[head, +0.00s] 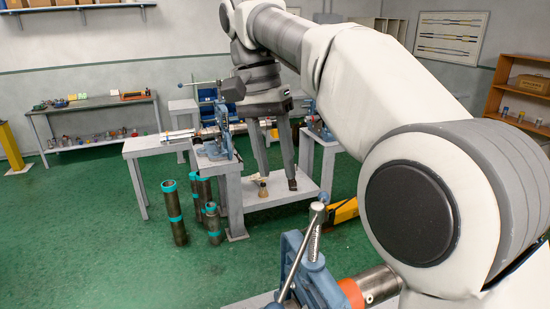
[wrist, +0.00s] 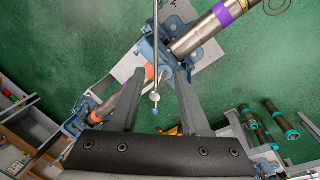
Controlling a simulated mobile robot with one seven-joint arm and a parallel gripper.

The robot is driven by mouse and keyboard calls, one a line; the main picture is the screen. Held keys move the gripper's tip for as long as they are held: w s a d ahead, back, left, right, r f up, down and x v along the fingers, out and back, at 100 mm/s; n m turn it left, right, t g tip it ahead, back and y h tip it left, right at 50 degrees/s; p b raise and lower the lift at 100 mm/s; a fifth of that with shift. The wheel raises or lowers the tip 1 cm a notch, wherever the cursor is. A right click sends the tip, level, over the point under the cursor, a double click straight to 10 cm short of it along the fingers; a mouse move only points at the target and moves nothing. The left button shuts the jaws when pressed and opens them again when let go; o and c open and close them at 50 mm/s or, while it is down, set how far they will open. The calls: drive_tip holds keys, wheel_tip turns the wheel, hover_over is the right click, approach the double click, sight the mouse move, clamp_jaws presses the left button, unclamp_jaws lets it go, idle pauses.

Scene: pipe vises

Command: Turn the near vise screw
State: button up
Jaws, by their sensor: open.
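The near vise (head: 318,283) is a blue frame at the bottom of the head view, with a silver upright screw (head: 314,240) and a slanted handle bar (head: 296,262). A pipe with an orange band (head: 352,293) lies in it. My gripper (head: 278,182) points down, open and empty, up and left of the screw in the head view. In the wrist view a blue vise (wrist: 152,50) lies beyond my fingertips (wrist: 158,76). A long thin bar (wrist: 155,40) with a ball end runs down the picture between the fingers. I cannot tell the height gap.
Another blue vise (head: 213,145) stands on a grey bench at centre left. Several dark pipes with teal bands (head: 174,215) stand on the green floor (head: 90,240) beside it. A yellow item (head: 344,210) lies beyond the near vise. The floor at left is clear.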

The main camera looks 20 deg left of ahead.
drive_tip(key=shift+c, duration=0.9)
drive_tip(key=shift+d+f+b, duration=0.25)
drive_tip(key=shift+b, duration=0.1)
drive_tip(key=shift+c, duration=1.1)
drive_tip(key=d+f+y+b, duration=0.1)
drive_tip(key=d+f+b, duration=0.1)
drive_tip(key=d+f+g+y+b, duration=0.1)
drive_tip(key=d+f+b, duration=0.1)
drive_tip(key=d+b, duration=0.1)
drive_tip(key=d+f+n+g+y+b, duration=0.1)
drive_tip(key=d+b, duration=0.1)
drive_tip(key=d, duration=0.1)
drive_tip(key=shift+w+d+f, duration=0.15)
drive_tip(key=shift+d+f, duration=0.1)
drive_tip(key=shift+f, duration=0.15)
clamp_jaws()
drive_tip(key=s+d+f+t+y+b, duration=0.1)
drive_tip(key=d+f+y+b, duration=0.3)
drive_tip(key=d+y+b, duration=0.4)
drive_tip(key=w+x, duration=0.1)
drive_tip(key=x, duration=1)
drive_tip(key=shift+s+a+t+h+b, duration=0.3)
drive_tip(key=shift+s+a+b, duration=0.05)
drive_tip(key=shift+a, duration=0.1)
